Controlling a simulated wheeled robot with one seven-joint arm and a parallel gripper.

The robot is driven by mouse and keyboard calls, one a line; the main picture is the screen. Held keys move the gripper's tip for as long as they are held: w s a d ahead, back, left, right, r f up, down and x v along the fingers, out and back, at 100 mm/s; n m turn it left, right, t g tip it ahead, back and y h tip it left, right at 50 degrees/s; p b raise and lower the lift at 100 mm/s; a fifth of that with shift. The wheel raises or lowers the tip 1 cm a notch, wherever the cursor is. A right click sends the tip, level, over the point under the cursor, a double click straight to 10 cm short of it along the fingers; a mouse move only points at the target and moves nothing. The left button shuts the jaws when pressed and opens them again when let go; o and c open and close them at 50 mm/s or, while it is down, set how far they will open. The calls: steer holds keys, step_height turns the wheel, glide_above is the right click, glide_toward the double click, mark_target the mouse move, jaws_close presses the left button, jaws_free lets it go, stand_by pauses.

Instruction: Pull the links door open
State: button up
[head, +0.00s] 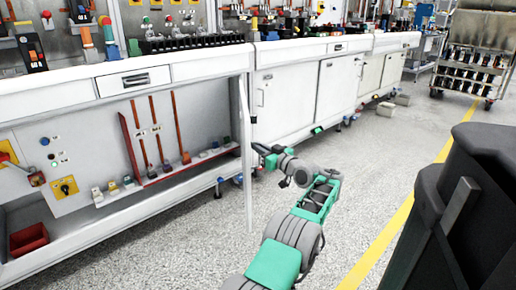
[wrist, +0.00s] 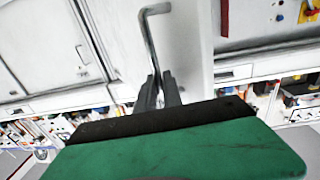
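The links door (head: 247,190) stands swung out from the bench and shows nearly edge-on in the head view. In the wrist view its pale face (wrist: 187,45) fills the middle. A bent grey bar handle (wrist: 150,35) stands off that face; it also shows in the head view (head: 253,114). My gripper (wrist: 160,78) has its two dark fingers close together, at one end of the handle. In the head view my gripper (head: 256,147) is just right of the door, below the handle. The fingers hide that end of the bar, so I cannot tell whether they clasp it.
The open bay left of the door shows a panel with orange-red bars (head: 161,135) and a red bin (head: 28,239). Closed white cabinets (head: 290,101) stand to the right. A dark object (head: 470,200) fills the right foreground. Speckled floor (head: 385,165) is clear between.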

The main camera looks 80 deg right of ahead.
steer(key=shift+o, duration=0.8)
steer(key=shift+a, duration=0.1)
steer(key=p+v, duration=0.2)
steer(key=v, duration=0.5)
steer(key=shift+s+a, duration=0.25)
steer(key=shift+c, duration=0.2)
